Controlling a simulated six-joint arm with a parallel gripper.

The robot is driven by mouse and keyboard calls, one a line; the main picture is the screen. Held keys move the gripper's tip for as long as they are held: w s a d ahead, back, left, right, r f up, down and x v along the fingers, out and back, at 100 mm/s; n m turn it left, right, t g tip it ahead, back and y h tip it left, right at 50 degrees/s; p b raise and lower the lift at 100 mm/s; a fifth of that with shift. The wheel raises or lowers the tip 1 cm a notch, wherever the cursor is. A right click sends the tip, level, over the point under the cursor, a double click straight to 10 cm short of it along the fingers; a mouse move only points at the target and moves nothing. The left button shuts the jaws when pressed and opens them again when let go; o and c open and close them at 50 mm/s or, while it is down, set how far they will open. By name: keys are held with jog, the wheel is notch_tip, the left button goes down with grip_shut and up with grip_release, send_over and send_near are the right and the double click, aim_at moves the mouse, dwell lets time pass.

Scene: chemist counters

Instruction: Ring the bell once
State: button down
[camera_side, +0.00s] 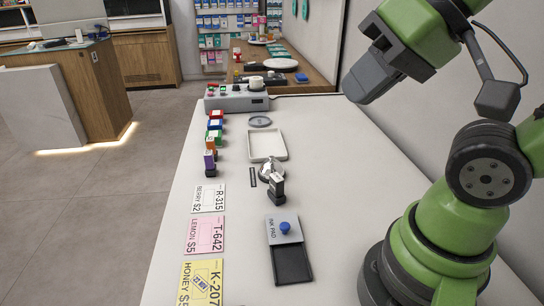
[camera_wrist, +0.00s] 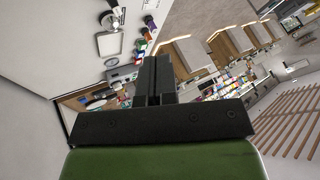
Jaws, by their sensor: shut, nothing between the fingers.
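The bell (camera_side: 270,168) is a small silver dome on the white counter, just in front of the white tray and partly hidden by a dark stamp (camera_side: 277,187). In the wrist view a small round silvery shape near the top looks like the bell (camera_wrist: 108,20). My gripper (camera_side: 354,92) is raised above the counter, to the right of and well above the bell, apart from everything. Its dark fingers are together and empty, and they also show in the wrist view (camera_wrist: 154,72).
The white tray (camera_side: 281,155) and a grey dish (camera_side: 260,122) lie behind the bell. Several coloured stamps (camera_side: 210,160) line the left edge. Label cards (camera_side: 205,235) and an ink pad (camera_side: 292,264) lie nearer. A grey control box (camera_side: 236,101) stands at the back. The counter's right side is clear.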

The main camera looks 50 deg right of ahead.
jog(key=shift+w, duration=0.1)
dwell(0.3)
jog(key=n+t+h, duration=0.2)
jog(key=n, duration=1)
send_over(271, 158)
notch_tip(271, 158, down, 15)
jog(key=shift+r, duration=0.15)
jog(key=shift+f, duration=4.4)
